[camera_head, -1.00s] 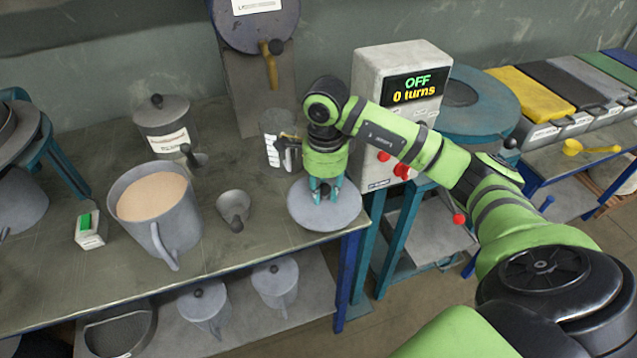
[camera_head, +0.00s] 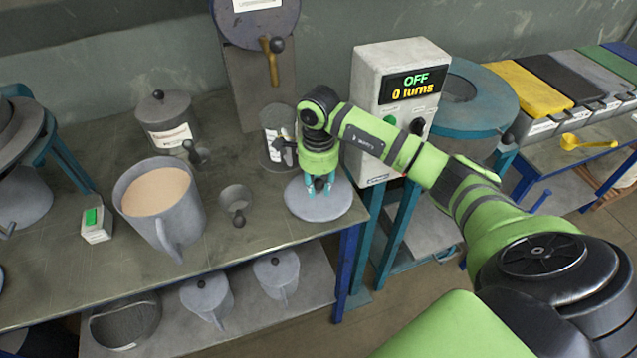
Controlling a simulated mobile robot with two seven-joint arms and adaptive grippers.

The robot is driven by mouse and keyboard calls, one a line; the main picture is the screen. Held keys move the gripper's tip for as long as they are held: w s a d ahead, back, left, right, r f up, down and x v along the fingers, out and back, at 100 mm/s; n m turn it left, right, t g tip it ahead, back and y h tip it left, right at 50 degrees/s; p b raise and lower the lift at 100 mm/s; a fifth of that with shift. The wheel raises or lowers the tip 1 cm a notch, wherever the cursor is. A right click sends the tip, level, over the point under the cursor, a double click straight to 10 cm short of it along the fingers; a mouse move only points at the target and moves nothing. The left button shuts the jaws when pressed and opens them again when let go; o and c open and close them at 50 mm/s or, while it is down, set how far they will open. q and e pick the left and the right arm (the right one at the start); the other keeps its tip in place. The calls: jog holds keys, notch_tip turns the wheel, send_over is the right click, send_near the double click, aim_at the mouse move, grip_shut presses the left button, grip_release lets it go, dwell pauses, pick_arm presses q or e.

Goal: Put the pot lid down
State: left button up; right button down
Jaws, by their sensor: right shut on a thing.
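The pot lid (camera_head: 333,208) is a flat grey disc at the front right corner of the workbench. My right gripper (camera_head: 319,188) points down at the middle of the lid and is shut on it; the fingers hide the grip point. The lid lies level, at or very close to the bench top; I cannot tell whether it touches. A large grey pot (camera_head: 187,218) with a handle stands open to the left, holding a beige mass. My left gripper is not in view.
A labelled lidded pot (camera_head: 168,133), a small cup (camera_head: 234,199) and a labelled container (camera_head: 272,122) stand on the bench (camera_head: 120,270). Bare bench lies in front of the small cup.

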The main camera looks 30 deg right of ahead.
aim_at(319, 180)
jog(key=c, duration=1)
grip_release()
jog(key=shift+r+p, duration=0.3)
notch_tip(319, 180, up, 11)
jog(key=b, duration=0.2)
jog(key=shift+f+b, duration=0.2)
jog(key=shift+b, duration=0.1)
jog(key=shift+r, duration=0.55)
